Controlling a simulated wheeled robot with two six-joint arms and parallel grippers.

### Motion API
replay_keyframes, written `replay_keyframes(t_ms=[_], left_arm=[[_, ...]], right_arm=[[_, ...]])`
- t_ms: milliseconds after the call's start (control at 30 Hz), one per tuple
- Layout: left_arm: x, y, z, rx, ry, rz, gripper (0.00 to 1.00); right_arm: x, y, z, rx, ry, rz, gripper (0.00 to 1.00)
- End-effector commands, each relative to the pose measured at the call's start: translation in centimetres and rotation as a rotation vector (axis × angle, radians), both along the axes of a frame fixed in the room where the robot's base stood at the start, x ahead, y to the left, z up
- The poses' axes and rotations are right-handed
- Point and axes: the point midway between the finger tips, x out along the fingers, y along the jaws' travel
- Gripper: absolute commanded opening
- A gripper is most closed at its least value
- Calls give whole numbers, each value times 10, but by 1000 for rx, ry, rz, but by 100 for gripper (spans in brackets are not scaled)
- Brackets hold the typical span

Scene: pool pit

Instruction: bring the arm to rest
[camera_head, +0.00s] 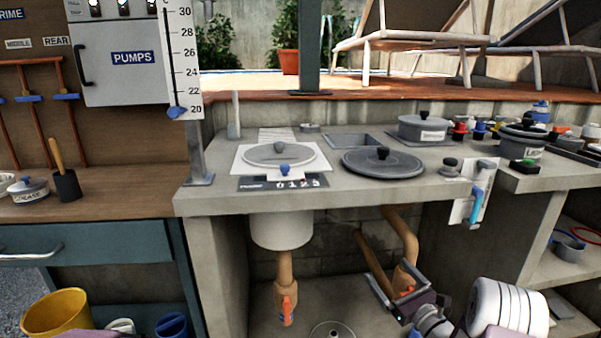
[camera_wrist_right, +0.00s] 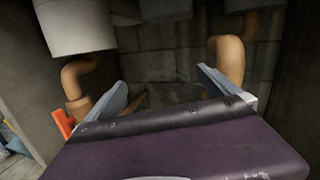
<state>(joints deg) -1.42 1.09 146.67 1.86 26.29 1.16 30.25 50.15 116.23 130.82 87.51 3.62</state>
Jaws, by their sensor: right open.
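My right gripper (camera_head: 396,288) is low in front of the open space under the grey counter, at the lower right of the head view. Its two jaws are apart with nothing between them. In the right wrist view, the same gripper (camera_wrist_right: 162,92) shows its two grey fingers spread, with the dim block wall behind. Brown pipes (camera_wrist_right: 228,60) stand beyond the fingers, and I cannot tell how close they are. My left gripper's fingers do not show.
The counter (camera_head: 330,195) overhangs the pipe space. A white cylinder (camera_head: 281,231) hangs under it, above a pipe with an orange handle (camera_head: 286,305). A blue-handled lever (camera_head: 476,205) is on the counter front. A yellow bucket (camera_head: 55,313) stands at lower left.

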Motion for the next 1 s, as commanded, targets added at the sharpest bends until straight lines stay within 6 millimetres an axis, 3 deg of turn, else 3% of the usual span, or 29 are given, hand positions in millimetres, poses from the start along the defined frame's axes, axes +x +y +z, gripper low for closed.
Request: replay_keyframes(t_ms=[33, 133, 200, 267, 300, 367, 400, 467, 500, 600, 800, 867, 900, 933, 1000], left_arm=[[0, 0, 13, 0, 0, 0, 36], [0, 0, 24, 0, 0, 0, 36], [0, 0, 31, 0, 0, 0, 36], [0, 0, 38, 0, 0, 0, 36], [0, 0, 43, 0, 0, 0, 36], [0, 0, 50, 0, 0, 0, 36], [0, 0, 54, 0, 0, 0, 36], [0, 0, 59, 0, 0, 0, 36], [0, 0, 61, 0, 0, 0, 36], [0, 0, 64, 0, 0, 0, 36], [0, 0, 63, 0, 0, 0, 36], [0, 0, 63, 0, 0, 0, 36], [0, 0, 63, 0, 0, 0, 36], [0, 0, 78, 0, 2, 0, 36], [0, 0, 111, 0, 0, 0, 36]], right_arm=[[-2, 40, 35, -35, -25, 103, 100], [-28, 125, 71, -137, -30, 349, 100], [-61, 181, 83, -239, -19, 539, 100], [-99, 223, 86, -352, -3, 709, 100], [-129, 245, 84, -445, 7, 828, 100], [-180, 268, 75, -613, 21, 1010, 100], [-216, 274, 63, -750, 26, 1134, 100], [-263, 266, 43, -972, 24, 1302, 100], [-285, 252, 29, -1117, 17, 1392, 100], [-316, 210, 2, -1442, -21, 1555, 100], [-319, 125, -32, -1949, -133, 1736, 100], [-309, 106, -37, -2086, -192, 1770, 100], [-294, 96, -37, -2196, -249, 1764, 100], [-286, 96, -21, -2226, -260, 1733, 100], [-289, 97, 12, -2214, -253, 1738, 100]])
